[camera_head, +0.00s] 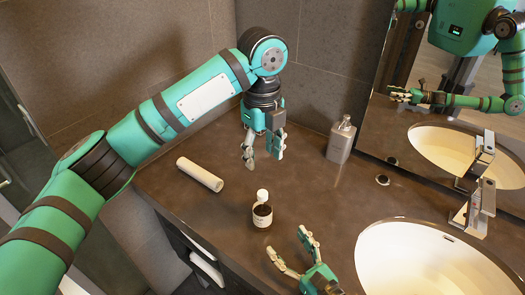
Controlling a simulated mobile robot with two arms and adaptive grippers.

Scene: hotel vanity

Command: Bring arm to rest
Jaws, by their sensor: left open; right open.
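My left arm reaches in from the left across the picture. Its gripper (262,154) points down above the back of the brown counter (313,196), open with nothing between its fingers. My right gripper (290,247) shows at the lower middle, open and empty, close to the front of a small jar. The jar (262,216) is dark with a white label and stands on the counter. A small white round piece (262,196) shows at its top; I cannot tell whether it rests on the jar or behind it.
A white cylinder (200,174) lies on the counter at the left. A metal soap dispenser (341,140) stands at the back by the mirror (400,65). A white sink (420,262) with a metal faucet (477,207) is at the right. The counter between cylinder and dispenser is mostly free.

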